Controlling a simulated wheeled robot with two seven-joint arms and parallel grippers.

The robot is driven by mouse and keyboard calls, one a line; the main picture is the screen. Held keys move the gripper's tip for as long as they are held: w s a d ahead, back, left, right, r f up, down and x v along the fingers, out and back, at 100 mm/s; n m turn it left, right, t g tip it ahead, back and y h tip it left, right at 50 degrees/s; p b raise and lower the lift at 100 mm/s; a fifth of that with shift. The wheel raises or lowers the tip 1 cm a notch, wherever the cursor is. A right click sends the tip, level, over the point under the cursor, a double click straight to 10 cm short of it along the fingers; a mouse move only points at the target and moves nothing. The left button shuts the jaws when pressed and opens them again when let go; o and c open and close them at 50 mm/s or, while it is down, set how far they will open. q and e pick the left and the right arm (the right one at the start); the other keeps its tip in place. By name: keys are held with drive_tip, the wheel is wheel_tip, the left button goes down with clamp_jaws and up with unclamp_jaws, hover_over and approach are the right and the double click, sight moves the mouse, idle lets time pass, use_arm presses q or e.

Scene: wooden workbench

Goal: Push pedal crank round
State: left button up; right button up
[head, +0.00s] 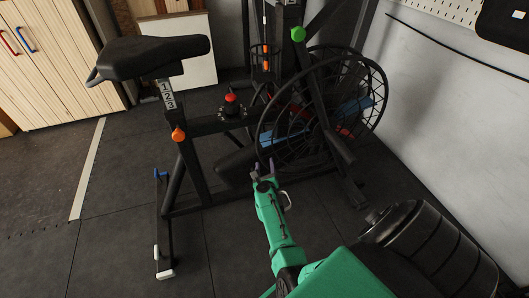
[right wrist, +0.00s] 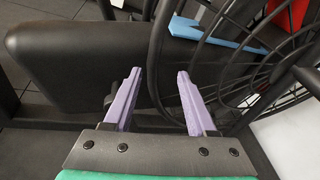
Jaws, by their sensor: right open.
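The black exercise bike (head: 200,125) stands on the floor with its large caged fan wheel (head: 345,80) at the right. A dark rounded housing (head: 236,165) sits low on the frame and fills the left of the right wrist view (right wrist: 75,65). A black curved bar (right wrist: 156,55) lies just beyond my fingertips; I cannot tell whether it is the pedal crank or part of the frame. A short black piece (head: 340,148) juts beside the wheel, possibly a pedal. My right gripper (head: 264,166) is open, its lilac fingers (right wrist: 158,80) apart with nothing between them, near the housing and wheel. My left gripper is out of view.
The bike's seat (head: 150,55) is at upper left, with an orange knob (head: 178,134) below. A wooden cabinet (head: 60,50) stands at the back left and a pale wall (head: 440,100) at right. Dark floor mats (head: 110,240) are clear at lower left.

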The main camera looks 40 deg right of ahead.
wheel_tip(320, 180, up, 3)
drive_tip(key=shift+f+p, duration=0.2)
drive_tip(key=shift+p, duration=0.75)
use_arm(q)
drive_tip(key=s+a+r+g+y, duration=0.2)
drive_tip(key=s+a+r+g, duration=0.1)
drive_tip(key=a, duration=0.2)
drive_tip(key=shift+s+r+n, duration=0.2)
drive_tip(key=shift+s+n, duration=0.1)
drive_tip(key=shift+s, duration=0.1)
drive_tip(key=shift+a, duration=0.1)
use_arm(e)
drive_tip(key=shift+c, duration=0.4)
